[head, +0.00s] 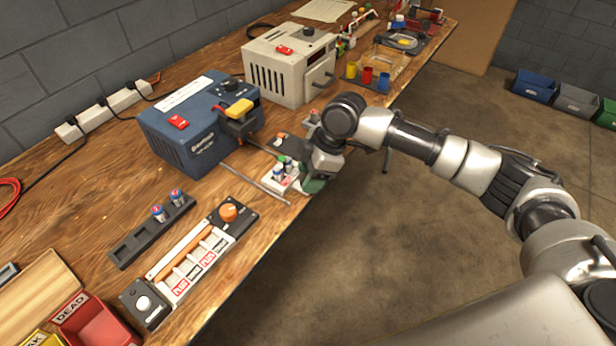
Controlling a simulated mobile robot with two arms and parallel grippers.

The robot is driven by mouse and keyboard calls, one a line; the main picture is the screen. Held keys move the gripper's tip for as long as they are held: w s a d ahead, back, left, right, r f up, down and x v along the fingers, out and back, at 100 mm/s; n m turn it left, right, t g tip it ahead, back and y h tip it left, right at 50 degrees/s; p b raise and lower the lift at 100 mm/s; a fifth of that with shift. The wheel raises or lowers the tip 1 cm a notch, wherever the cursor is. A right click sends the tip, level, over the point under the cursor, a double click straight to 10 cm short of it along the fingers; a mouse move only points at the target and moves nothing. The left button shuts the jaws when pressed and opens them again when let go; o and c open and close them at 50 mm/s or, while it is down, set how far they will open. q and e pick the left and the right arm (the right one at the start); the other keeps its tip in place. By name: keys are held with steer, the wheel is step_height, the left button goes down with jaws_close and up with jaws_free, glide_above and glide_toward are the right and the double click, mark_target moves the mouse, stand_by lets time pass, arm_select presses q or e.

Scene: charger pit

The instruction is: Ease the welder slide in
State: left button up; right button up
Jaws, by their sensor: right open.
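The blue welder box (190,150) stands on the wooden bench, with a red switch, a dark knob and a yellow-topped head on its front. Two thin rails (252,183) run out from its front toward the bench edge. At their outer end sits the slide's white holder (284,182) with small blue-and-white cells standing in it. The slide is drawn out from the box. My right gripper (303,165) is open at the holder's outer end, by the bench edge. Its fingers are partly hidden by its own wrist, and I cannot tell whether they touch the slide. My left gripper is out of view.
A beige machine (290,70) stands behind the welder. Yellow, red and blue cups (368,76) are near the edge. A dark rack (150,232) with two cells and a tester strip (190,262) lie in front. A red DEAD bin (90,325) is at lower left.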

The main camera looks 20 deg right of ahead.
steer(key=shift+a+f, duration=0.15)
steer(key=shift+f, duration=0.35)
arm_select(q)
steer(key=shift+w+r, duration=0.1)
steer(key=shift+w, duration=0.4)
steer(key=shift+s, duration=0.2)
